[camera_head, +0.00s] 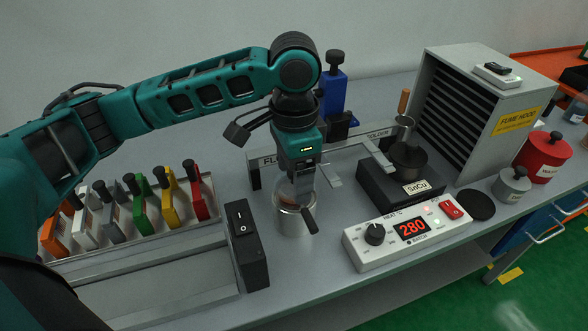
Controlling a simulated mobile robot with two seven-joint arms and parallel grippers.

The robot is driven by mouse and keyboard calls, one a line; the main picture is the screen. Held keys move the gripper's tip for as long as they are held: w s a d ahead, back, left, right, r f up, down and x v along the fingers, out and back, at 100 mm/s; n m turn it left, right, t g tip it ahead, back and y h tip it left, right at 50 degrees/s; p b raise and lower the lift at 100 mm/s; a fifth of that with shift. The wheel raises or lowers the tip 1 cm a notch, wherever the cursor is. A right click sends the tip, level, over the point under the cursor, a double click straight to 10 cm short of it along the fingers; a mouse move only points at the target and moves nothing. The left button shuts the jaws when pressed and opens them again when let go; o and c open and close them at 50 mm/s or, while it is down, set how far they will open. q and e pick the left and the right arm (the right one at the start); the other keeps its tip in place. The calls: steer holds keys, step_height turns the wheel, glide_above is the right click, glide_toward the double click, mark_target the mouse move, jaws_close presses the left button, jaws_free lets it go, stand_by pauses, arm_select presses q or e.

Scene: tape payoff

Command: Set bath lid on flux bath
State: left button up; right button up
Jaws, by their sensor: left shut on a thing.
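A shiny metal cup (293,221) with a black handle (309,220) on its front side stands on the bench near the middle; I take it for the flux bath. Brownish content or a brownish surface shows at its top. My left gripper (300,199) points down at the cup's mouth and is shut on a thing. The fingers hide most of what they hold, and I cannot make out clearly whether it is the bath lid. A flat black disc (477,205) lies on the bench at right. My right gripper is out of view.
A black switch box (247,246) stands left of the cup. A heater control (408,235) reading 280 and a SnCu pot (408,163) are to the right. A grey fume hood (465,115) stands behind, and a small grey pot (512,186) beside it. Coloured paddles (144,207) fill a rack at left.

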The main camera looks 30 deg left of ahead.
arm_select(q)
steer(key=shift+f, duration=0.25)
stand_by(0.3)
steer(key=o, duration=1)
step_height(320, 180, up, 3)
steer(key=p, duration=0.3)
steer(key=shift+f, duration=0.15)
steer(key=shift+r, duration=2.15)
